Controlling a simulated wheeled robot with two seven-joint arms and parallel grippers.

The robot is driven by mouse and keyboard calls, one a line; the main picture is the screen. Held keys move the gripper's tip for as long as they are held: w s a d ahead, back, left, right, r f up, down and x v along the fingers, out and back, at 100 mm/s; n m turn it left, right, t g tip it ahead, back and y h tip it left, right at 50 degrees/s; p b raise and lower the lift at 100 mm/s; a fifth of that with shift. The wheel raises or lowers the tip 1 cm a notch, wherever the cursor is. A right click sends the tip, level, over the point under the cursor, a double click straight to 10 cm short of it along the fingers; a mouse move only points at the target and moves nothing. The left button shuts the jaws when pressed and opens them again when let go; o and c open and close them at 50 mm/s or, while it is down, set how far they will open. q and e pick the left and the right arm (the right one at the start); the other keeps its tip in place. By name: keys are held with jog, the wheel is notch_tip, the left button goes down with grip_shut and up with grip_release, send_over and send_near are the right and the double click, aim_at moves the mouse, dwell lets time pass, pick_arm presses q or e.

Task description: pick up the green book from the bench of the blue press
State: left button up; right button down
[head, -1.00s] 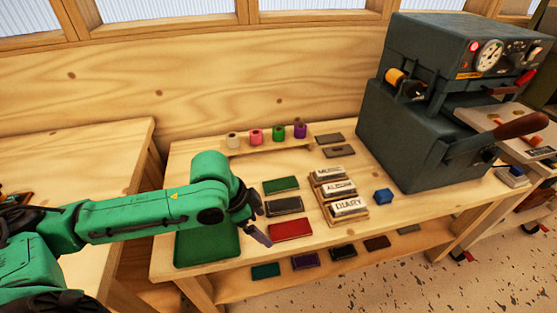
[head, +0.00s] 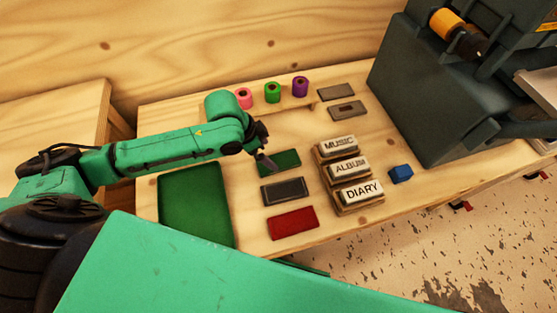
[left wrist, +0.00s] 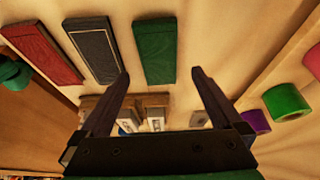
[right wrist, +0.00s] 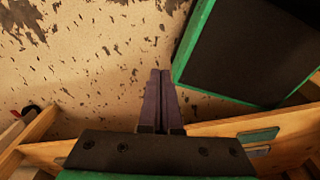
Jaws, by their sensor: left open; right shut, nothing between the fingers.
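The green book (head: 284,160) lies flat on the wooden bench (head: 300,112), behind a dark grey book and a red book. In the left wrist view the green book (left wrist: 157,50) lies just beyond my fingertips. My left gripper (head: 266,160) is open and empty, at the book's left end in the head view. In the left wrist view its fingers (left wrist: 161,73) are spread apart; contact with the book cannot be told. My right gripper (right wrist: 160,74) is shut and empty, over the speckled floor. The dark blue-grey press (head: 425,90) stands at the bench's right, partly out of view.
The dark grey book (head: 284,190) and red book (head: 293,222) lie in front. Labelled blocks (head: 350,165) and a blue cube (head: 401,174) are to the right. Foil rolls (head: 272,92) stand behind. A green mat (head: 195,205) lies left. My arm covers the lower foreground.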

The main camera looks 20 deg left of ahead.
aim_at(278, 162)
pick_arm(q)
jog(key=x, duration=0.5)
jog(key=shift+s+d+f, duration=0.1)
jog(key=shift+d+f, duration=0.15)
jog(key=shift+f, duration=0.15)
jog(key=c, duration=1.3)
pick_arm(e)
jog(key=shift+w+a+r, duration=0.25)
jog(key=shift+w+a, duration=0.15)
jog(key=shift+w, duration=0.25)
